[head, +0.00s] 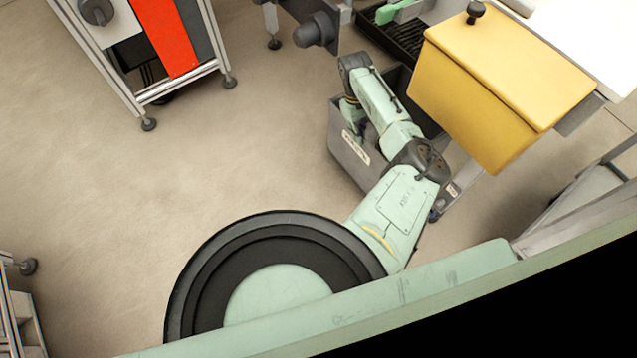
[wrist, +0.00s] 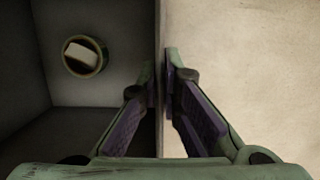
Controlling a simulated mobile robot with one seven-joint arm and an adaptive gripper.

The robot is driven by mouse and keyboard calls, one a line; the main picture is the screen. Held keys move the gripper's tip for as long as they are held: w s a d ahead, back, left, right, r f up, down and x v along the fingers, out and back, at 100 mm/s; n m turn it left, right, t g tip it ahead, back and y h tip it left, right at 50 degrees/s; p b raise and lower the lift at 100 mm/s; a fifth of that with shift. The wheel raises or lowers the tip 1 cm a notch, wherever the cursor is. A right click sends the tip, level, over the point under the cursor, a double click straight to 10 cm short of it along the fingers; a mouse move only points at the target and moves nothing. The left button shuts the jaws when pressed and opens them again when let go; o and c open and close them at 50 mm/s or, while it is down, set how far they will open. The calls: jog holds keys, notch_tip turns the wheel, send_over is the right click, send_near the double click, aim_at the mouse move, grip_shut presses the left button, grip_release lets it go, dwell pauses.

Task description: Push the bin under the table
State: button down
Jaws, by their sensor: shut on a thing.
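The bin (head: 345,160) is a grey open-topped box with a white label, standing on the floor beside and partly below the yellow box at the table (head: 590,35). My arm reaches across the bin. In the wrist view, my gripper (wrist: 160,80) straddles the top edge of one bin wall (wrist: 158,25), one finger inside and one outside, shut on it. A round green-rimmed thing (wrist: 101,51) with a white piece in it lies inside the bin. My gripper is mostly hidden by my arm in the head view.
A yellow box (head: 490,90) overhangs beside the bin. A dark tray (head: 400,38) with a green thing is at the top. A metal-framed cart (head: 130,100) with a red panel stands upper left. Open floor (head: 200,170) lies left of the bin.

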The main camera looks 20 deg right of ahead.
jog(key=w+d+b, duration=0.4)
jog(key=d+b, duration=0.4)
jog(key=d, duration=0.3)
dwell(0.7)
jog(key=shift+d, duration=0.1)
jog(key=c, duration=1)
grip_release()
